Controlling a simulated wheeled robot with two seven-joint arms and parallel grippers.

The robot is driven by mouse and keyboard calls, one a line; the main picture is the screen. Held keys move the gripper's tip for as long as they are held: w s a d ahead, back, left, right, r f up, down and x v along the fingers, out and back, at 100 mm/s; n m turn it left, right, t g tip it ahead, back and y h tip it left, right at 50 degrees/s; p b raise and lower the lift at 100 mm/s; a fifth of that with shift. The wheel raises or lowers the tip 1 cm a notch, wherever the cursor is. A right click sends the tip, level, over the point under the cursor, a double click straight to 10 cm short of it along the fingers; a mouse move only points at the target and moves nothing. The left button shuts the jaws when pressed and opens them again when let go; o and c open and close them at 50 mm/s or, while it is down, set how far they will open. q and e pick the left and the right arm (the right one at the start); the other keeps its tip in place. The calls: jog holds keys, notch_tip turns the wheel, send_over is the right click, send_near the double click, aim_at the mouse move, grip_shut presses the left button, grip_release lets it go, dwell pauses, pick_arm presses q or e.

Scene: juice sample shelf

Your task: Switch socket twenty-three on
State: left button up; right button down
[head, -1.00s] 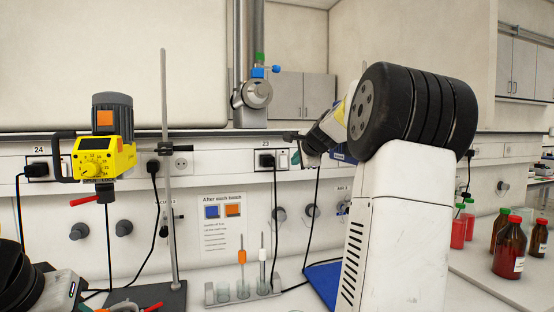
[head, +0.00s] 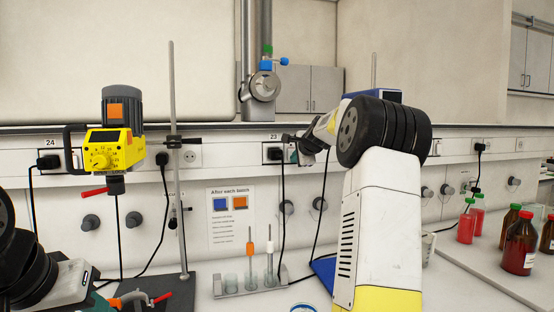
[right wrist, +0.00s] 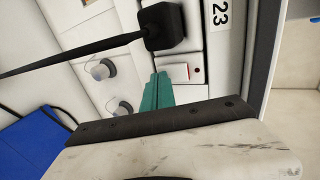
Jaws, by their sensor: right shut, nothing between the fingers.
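Socket 23 (head: 272,153) is on the wall rail in the head view, with a black plug (right wrist: 162,25) in it and its cable hanging down. In the right wrist view its rocker switch (right wrist: 174,72) is white with a red edge, beside a small dark red lamp (right wrist: 197,70). My right gripper (head: 294,148) is at the right side of the socket. Its teal fingers (right wrist: 158,82) are shut and empty, with their tips close to the switch's left edge; I cannot tell whether they touch. My left gripper (head: 133,298) is partly visible low at the left.
A yellow stirrer motor (head: 105,148) hangs by a metal stand (head: 176,200) at the left, near socket 24 (head: 50,161). A rack with tubes (head: 245,288) and a blue mat (head: 323,270) lie below. Brown bottles (head: 520,245) stand at the right.

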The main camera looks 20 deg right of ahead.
jog(key=shift+w+f, duration=0.1)
jog(key=shift+w, duration=0.1)
notch_tip(320, 180, up, 2)
jog(key=shift+r, duration=0.1)
dwell(0.6)
jog(key=shift+f, duration=0.2)
